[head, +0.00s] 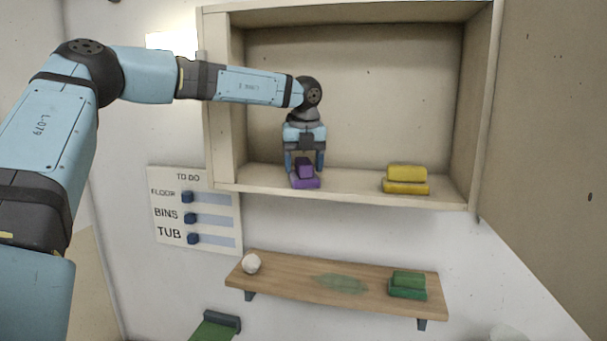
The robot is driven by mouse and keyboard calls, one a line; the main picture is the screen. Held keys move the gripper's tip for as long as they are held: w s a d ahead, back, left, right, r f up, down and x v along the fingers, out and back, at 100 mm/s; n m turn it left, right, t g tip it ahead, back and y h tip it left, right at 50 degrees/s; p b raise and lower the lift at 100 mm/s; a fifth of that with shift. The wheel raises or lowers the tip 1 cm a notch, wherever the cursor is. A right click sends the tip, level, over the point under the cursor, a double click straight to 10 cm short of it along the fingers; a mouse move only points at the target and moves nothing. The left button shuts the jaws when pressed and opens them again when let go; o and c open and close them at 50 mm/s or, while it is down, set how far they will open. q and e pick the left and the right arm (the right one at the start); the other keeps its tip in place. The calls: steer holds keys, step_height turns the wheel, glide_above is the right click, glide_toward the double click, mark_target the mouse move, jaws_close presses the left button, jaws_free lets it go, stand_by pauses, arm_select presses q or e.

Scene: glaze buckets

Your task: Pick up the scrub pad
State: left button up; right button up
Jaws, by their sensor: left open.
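A purple two-tier pad (305,182), with a narrower block on a wider base, sits near the front edge of the open cabinet's floor. My left gripper (305,165) points down over it, open, with one finger on either side of its upper block. I cannot tell whether the fingers touch it. A similar yellow pad (406,187) sits further right on the same cabinet floor. A similar green pad (408,291) is on the wooden shelf below. Which of these is the scrub pad is not marked. My right gripper is out of view.
The cabinet (350,181) has side walls and an open door (545,150) at right. The wooden shelf (300,280) also holds a white ball (251,263) and a greenish flat patch. A TO DO board (165,185) hangs at left.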

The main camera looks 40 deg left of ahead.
mark_target(304, 161)
arm_select(q)
steer(key=shift+w+f, duration=0.1)
steer(key=shift+f, duration=0.05)
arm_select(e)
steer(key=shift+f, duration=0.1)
arm_select(q)
steer(key=c, duration=1)
steer(key=shift+c, duration=0.2)
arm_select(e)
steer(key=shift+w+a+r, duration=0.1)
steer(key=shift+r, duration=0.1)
arm_select(q)
steer(key=shift+r, duration=0.2)
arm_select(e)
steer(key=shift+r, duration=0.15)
